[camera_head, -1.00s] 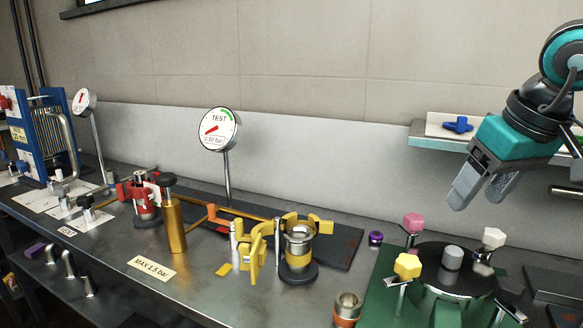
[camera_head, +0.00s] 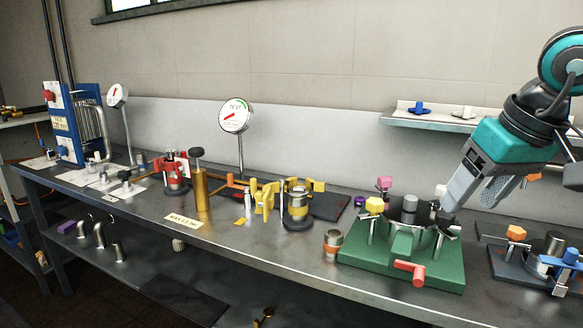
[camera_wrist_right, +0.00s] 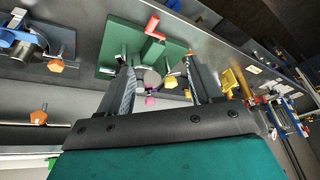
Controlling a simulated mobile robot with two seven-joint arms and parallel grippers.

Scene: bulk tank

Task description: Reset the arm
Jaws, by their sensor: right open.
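My right gripper (camera_head: 466,204) is teal and grey and comes in from the right in the head view. Its two fingers are apart and point down and to the left, with nothing between them. In the picture it overlaps the back right of the green fixture (camera_head: 390,262); I cannot tell how far in front of or above it the fingers are. In the right wrist view the open fingers (camera_wrist_right: 160,72) frame part of the same green fixture (camera_wrist_right: 122,38), with no object gripped. My left gripper is not in view.
A smaller dark fixture (camera_head: 515,268) stands at right. A wall shelf (camera_head: 440,122) is behind the arm. The front bench edge is mostly clear.

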